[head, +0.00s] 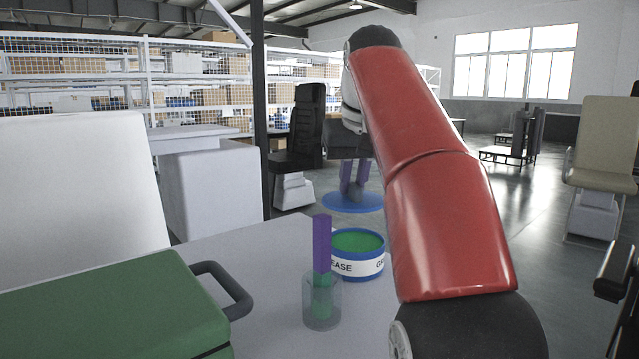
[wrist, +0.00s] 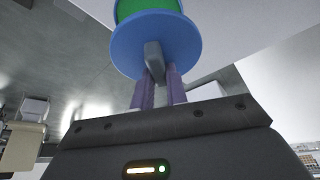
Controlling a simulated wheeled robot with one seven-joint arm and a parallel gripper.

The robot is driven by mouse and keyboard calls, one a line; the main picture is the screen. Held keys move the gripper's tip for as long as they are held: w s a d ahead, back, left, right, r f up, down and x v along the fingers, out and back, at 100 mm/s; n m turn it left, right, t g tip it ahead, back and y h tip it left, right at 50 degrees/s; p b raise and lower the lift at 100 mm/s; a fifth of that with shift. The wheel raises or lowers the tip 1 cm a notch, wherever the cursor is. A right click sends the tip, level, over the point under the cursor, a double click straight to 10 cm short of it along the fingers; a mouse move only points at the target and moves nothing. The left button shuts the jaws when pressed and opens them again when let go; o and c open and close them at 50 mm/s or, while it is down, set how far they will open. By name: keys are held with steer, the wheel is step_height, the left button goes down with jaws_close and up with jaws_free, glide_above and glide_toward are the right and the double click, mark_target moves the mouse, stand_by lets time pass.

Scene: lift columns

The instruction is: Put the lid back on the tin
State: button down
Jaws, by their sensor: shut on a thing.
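The tin (head: 341,267), white with a blue rim and part of the word GREASE, stands upright and open on the grey table, green inside. Its green inside (wrist: 130,8) also shows at the top of the wrist view, partly covered by the lid. The lid is a flat blue disc (head: 340,204) with a grey knob; in the wrist view it is the blue disc (wrist: 125,42). My gripper (head: 353,187), with purple fingers, is shut on the knob (wrist: 153,56) and holds the lid apart from the tin, appearing above and beyond it in the head view.
A clear jar (head: 322,312) with an upright purple and green stick stands just in front of the tin. A green case (head: 110,305) with a dark handle fills the table's left front. A black chair (head: 300,135) and dark post (head: 260,110) stand beyond the table.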

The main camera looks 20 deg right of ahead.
steer(key=shift+s+d, duration=0.25)
steer(key=shift+f, duration=1)
steer(key=shift+f+b, duration=1.3)
steer(key=shift+f, duration=0.85)
steer(key=shift+p, duration=0.45)
steer(key=shift+f, duration=0.15)
stand_by(0.3)
steer(key=c, duration=0.8)
jaws_free()
steer(key=shift+c, duration=0.2)
